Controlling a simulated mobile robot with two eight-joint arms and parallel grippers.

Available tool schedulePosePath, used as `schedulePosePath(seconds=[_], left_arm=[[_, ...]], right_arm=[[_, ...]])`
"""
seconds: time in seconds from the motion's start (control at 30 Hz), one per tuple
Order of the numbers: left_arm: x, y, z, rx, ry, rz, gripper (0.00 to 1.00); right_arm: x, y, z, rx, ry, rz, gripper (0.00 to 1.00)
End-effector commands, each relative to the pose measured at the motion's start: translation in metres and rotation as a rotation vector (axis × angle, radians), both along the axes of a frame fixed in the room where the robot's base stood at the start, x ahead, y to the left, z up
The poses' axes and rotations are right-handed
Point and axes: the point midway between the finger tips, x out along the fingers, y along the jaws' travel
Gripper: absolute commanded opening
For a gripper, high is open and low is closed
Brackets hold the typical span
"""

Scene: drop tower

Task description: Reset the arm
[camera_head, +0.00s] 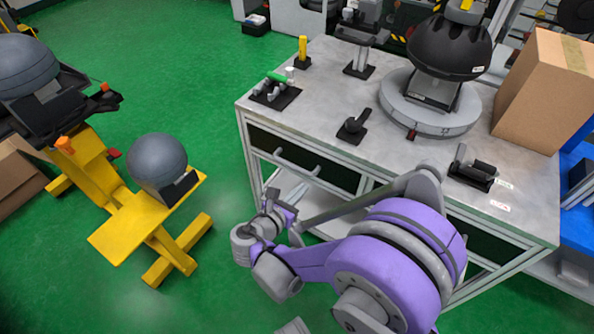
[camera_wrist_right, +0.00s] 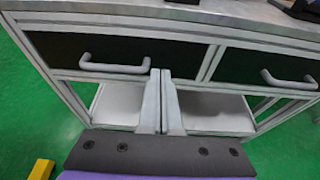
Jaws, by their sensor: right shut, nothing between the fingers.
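My right arm reaches in from the lower right of the head view, with purple and grey links. Its gripper (camera_head: 272,198) hangs in front of the workbench (camera_head: 345,105), below the tabletop height and near the drawer front. In the right wrist view the two grey fingers (camera_wrist_right: 162,75) are together and empty, pointing at the bench front between two drawer handles. My left gripper is not in view.
The bench carries a black dome device (camera_head: 450,48) on a round grey base, a cardboard box (camera_head: 545,90) and small black fixtures. A yellow stand (camera_head: 130,225) with a grey sphere (camera_head: 157,160) is at the left. Green floor is clear between stand and bench.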

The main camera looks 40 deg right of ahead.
Motion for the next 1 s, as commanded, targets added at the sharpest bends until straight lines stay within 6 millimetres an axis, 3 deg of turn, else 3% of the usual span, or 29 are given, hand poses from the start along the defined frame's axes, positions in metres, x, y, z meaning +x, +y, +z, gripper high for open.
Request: schedulePosePath(seconds=[0.37, 0.47, 0.63, 0.8, 1.0], left_arm=[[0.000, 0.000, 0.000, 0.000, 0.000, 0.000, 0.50], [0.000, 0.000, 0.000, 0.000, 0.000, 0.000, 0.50], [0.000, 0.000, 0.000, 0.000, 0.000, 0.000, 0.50], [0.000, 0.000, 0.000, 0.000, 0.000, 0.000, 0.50], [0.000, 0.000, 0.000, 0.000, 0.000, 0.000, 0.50]], right_arm=[[-0.007, 0.001, -0.001, 0.059, -0.032, -0.020, 0.00], [-0.022, 0.000, -0.005, 0.212, -0.119, -0.081, 0.00], [-0.066, 0.013, -0.019, 0.638, -0.378, -0.323, 0.00], [-0.110, 0.047, -0.027, 1.040, -0.646, -0.671, 0.00], [-0.143, 0.086, -0.027, 1.351, -0.873, -1.061, 0.00]])
